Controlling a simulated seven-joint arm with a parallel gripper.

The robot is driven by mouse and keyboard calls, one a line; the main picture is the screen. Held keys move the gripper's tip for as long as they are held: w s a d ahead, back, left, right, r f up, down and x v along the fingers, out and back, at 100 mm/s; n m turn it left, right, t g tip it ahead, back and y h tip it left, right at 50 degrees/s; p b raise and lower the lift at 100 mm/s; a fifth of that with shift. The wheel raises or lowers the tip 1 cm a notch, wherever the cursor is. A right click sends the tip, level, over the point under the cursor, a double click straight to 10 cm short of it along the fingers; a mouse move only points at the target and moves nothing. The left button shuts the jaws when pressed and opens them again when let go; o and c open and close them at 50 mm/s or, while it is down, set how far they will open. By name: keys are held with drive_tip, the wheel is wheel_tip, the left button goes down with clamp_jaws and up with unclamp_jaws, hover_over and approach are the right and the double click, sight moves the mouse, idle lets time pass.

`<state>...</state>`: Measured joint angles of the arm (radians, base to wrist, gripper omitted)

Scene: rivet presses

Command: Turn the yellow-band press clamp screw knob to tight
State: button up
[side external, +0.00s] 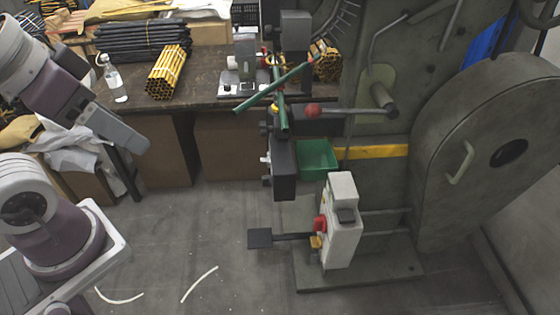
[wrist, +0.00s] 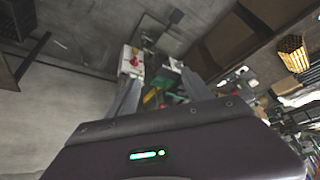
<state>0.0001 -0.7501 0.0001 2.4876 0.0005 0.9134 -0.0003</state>
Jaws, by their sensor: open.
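The large grey-green press on the right carries a yellow band (side external: 375,152) across its body. A red ball knob (side external: 312,110) sits on the end of a lever at its front. Below it, a small pale fitting (side external: 265,160) shows on the side of a dark block (side external: 283,172); I cannot tell which of these is the clamp screw knob. My gripper (wrist: 163,88) is open and empty in the wrist view, its two fingers apart. In the side view my arm is at the left, well away from the press, and its fingers are not clear there.
A workbench (side external: 210,95) behind holds yellow tubes (side external: 168,72), dark rods (side external: 140,38) and a clear bottle (side external: 115,82). A white control box (side external: 342,225) with a red button stands before the press. Floor between arm and press is mostly open.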

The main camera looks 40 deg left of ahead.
wheel_tip(320, 180, up, 5)
drive_tip(key=w+d+f+n+g+h, duration=0.1)
drive_tip(key=w+d+n+g+h, duration=0.25)
drive_tip(key=w+n+h, duration=0.85)
drive_tip(key=w+a+n+t, duration=1)
drive_tip(key=w+a+n, duration=0.8)
drive_tip(key=w+a, duration=0.25)
approach(263, 129)
drive_tip(key=w+f, duration=0.2)
drive_tip(key=x, duration=0.6)
drive_tip(key=shift+w+r+t+h, duration=0.3)
drive_tip(key=shift+t+h, duration=0.05)
drive_tip(key=shift+h, duration=0.05)
drive_tip(key=shift+d, duration=0.1)
clamp_jaws()
